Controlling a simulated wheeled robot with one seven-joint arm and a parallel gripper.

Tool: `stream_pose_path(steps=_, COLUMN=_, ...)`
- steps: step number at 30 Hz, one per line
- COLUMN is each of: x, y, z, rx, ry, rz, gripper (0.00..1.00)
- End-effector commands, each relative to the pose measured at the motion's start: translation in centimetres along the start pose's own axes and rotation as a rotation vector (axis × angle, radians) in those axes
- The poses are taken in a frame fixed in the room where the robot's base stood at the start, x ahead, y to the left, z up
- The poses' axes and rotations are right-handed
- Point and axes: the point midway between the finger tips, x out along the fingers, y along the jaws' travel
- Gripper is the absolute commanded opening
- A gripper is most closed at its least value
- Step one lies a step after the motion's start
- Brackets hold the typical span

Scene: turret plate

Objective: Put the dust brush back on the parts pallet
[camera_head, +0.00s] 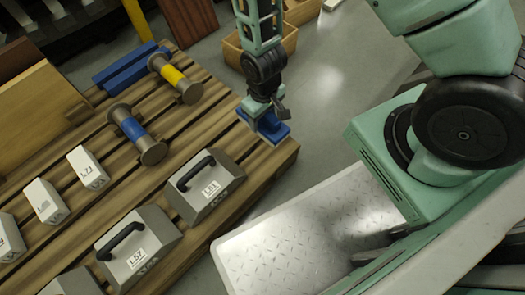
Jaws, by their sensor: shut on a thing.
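My gripper (264,105) is at the top centre of the head view, pointing down. It is shut on a small blue thing that looks like the dust brush (271,129). The brush is at the right corner of the slatted wooden parts pallet (262,165). I cannot tell whether it touches the slats or hangs just above them. The fingertips are partly hidden by the gripper's own body, and the brush's bristles cannot be made out.
On the pallet are grey handled weights (205,187) and (138,250), white labelled blocks (88,167), yellow-banded (175,78) and blue-banded (137,133) spools, and a blue bar (130,66). A wooden bin (232,50) stands behind. Grey floor (325,75) is open right of the pallet.

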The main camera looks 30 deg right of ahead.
Motion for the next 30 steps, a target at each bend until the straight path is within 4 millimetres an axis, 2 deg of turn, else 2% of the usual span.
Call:
stream_pose_path(steps=1, x=0.7, y=-0.2, z=0.0, rx=-0.004, ry=0.001, rz=0.000, gripper=0.40)
stream_pose_path(steps=5, x=1.2, y=-0.3, z=0.1, rx=-0.009, ry=0.000, rz=0.000, gripper=0.40)
stream_pose_path(steps=8, x=2.2, y=-0.4, z=0.2, rx=-0.009, ry=-0.002, rz=0.000, gripper=0.40)
stream_pose_path(steps=13, x=5.2, y=-0.3, z=0.2, rx=-0.009, ry=-0.002, rz=0.000, gripper=0.40)
stream_pose_path(steps=20, x=7.4, y=-0.3, z=0.1, rx=-0.009, ry=-0.001, rz=0.000, gripper=0.40)
stream_pose_path(steps=25, x=10.4, y=-0.3, z=0.2, rx=-0.009, ry=-0.001, rz=0.000, gripper=0.40)
stream_pose_path(steps=27, x=11.0, y=-0.3, z=0.1, rx=-0.009, ry=-0.001, rz=0.000, gripper=0.40)
stream_pose_path(steps=30, x=10.9, y=-0.3, z=0.1, rx=-0.009, ry=0.000, rz=0.000, gripper=0.40)
